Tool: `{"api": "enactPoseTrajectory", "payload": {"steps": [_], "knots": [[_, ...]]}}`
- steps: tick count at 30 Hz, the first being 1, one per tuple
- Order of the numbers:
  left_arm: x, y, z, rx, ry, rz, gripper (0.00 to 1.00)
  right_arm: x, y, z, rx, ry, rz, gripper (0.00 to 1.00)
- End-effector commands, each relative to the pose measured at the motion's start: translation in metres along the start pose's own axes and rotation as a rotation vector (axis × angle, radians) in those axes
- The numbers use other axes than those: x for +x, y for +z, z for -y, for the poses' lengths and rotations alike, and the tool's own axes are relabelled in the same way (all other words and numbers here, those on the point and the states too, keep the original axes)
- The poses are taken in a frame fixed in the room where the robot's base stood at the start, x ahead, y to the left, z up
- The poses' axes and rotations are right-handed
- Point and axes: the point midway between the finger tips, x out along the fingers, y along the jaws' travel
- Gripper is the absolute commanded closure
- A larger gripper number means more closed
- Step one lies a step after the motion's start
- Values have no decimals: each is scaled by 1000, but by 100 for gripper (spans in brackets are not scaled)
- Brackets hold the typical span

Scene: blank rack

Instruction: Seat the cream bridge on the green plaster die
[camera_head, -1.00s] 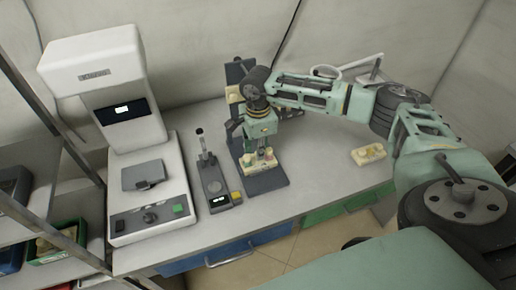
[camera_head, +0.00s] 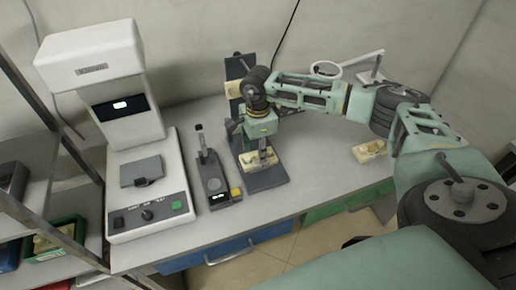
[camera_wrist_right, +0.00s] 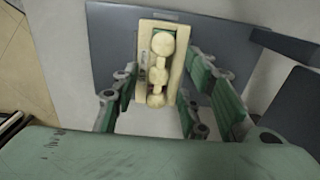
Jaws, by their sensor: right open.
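A pale yellow plaster model (camera_head: 249,159) rests on the flat dark base of an upright stand. The right wrist view shows the block (camera_wrist_right: 175,28) from above, with a row of rounded cream units, apparently the cream bridge (camera_wrist_right: 160,75), along its middle. I cannot tell how it sits on the green die, which I cannot make out clearly. My right gripper (camera_head: 265,157) points down over this model; it also shows in the wrist view (camera_wrist_right: 160,92). Its fingers are open, one set on each side of the block. My left gripper is out of view.
The dark stand (camera_head: 270,181) has a post behind the arm. A small device with a lever (camera_head: 214,186) stands left of it, then a large white machine (camera_head: 150,205). Another yellow model (camera_head: 369,151) lies to the right. The grey table (camera_head: 318,185) is clear between.

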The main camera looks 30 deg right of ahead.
Motion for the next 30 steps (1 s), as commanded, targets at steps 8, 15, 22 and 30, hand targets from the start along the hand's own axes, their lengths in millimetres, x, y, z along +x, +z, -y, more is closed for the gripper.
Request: {"api": "enactPoseTrajectory", "payload": {"steps": [8, 15, 22, 30], "knots": [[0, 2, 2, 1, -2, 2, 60, -6, 0, 1, 0, -2, 1, 60], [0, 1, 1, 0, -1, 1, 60, -50, 0, 1, -1, -5, 2, 60], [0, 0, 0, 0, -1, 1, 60, -96, 0, 1, 1, -4, 1, 60], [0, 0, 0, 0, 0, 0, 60, -119, 0, 0, 0, 0, 0, 60]]}}
